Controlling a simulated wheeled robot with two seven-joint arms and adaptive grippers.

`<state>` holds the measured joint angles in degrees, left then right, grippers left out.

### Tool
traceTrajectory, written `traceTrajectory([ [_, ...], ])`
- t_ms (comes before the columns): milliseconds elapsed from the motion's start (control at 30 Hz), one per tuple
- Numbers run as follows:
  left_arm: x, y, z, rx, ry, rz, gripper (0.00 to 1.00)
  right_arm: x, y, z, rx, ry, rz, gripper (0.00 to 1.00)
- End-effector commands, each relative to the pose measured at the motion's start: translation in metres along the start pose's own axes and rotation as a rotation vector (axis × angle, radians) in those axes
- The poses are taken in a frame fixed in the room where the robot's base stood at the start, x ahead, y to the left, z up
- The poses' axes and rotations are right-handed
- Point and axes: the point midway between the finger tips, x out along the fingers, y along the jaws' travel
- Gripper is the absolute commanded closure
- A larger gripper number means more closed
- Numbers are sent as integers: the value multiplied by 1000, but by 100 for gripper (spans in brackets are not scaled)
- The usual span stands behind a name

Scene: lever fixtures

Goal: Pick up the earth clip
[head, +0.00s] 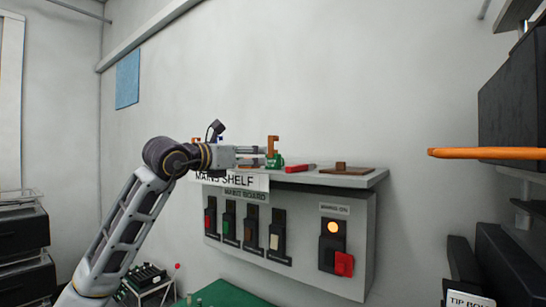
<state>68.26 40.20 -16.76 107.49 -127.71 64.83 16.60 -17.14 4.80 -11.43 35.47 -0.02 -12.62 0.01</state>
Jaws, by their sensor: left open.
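The thing that looks like the earth clip (274,161) is a small green piece with an orange-brown upright hook above it; I cannot tell for sure whether they are one thing. It stands on the mains shelf (375,178), near its left-middle part. My left gripper (262,156) is open, level above the shelf, and points right. Its fingertips are right by the green piece; I cannot tell whether they touch it or lie around it. The arm and gripper hide the left end of the shelf. My right gripper is not in view.
A red object (299,168) and a brown block on a board (341,169) lie further right on the shelf. An orange bar (485,153) juts in at right.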

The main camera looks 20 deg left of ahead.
Motion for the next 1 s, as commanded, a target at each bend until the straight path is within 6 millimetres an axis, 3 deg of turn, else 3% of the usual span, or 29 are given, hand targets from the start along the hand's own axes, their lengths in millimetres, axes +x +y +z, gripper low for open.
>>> traceTrajectory([
  [233,24,0,1,0,0,0,30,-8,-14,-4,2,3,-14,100],
  [733,28,0,0,0,1,-1,30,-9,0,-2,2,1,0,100],
  [1000,47,2,-1,-1,2,-1,30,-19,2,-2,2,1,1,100],
])
